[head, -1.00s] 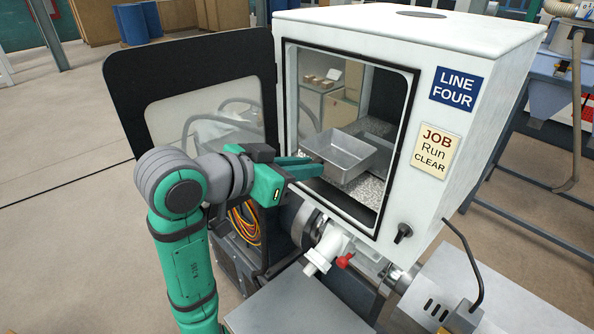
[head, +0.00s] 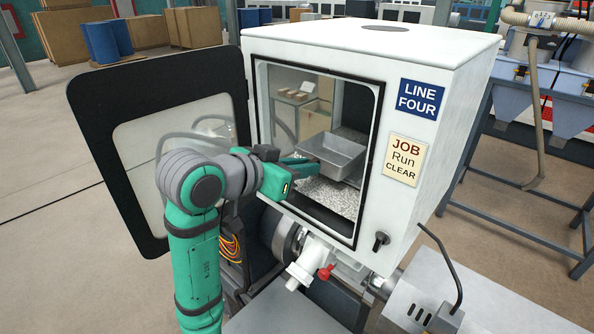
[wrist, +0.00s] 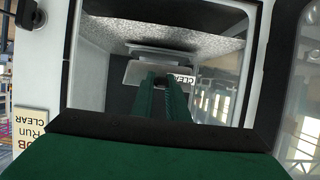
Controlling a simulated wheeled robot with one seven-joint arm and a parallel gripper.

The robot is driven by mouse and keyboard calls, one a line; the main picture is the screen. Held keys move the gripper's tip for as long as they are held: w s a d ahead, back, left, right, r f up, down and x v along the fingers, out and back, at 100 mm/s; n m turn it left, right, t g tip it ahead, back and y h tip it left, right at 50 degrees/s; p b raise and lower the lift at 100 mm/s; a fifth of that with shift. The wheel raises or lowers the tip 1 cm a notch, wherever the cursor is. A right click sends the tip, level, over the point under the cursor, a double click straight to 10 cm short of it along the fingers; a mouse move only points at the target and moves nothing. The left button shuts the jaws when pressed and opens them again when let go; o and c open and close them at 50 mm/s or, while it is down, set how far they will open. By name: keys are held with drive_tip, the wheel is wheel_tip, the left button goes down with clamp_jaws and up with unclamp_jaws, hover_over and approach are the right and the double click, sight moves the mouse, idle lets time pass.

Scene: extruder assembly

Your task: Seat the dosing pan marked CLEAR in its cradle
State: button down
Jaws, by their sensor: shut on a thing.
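The dosing pan (head: 335,158) is a shallow grey metal tray, inside the open chamber of the white housing and above a bed of pale granules (head: 328,194). My gripper (head: 309,164) reaches in through the doorway from the left and is shut on the near side of the pan. In the wrist view, the green fingers (wrist: 163,92) meet the pan's front plate (wrist: 133,73), which carries the word CLEAR, shown upside down. The pan looks roughly level. I cannot clearly make out the cradle or whether the pan touches it.
The white housing (head: 437,75) bears a LINE FOUR sign (head: 418,99) and a JOB Run CLEAR card (head: 403,160). Its black-framed door (head: 92,118) stands open at the left. The doorway's black frame surrounds my gripper's path. A red-handled valve (head: 325,272) sits below.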

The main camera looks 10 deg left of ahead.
drive_tip(key=shift+w+d, duration=0.7)
drive_tip(key=shift+w, duration=0.25)
drive_tip(key=shift+w+d, duration=0.7)
drive_tip(key=shift+w, duration=0.2)
drive_tip(key=shift+w+d, duration=0.7)
drive_tip(key=shift+w, duration=0.25)
drive_tip(key=shift+w+d+f, duration=0.1)
drive_tip(key=shift+w+f, duration=0.1)
drive_tip(key=shift+f, duration=1.1)
drive_tip(key=shift+f, duration=0.45)
drive_tip(key=c, duration=1.3)
unclamp_jaws()
drive_tip(key=shift+o, duration=0.2)
drive_tip(key=shift+s, duration=0.1)
drive_tip(key=shift+v, duration=4.35)
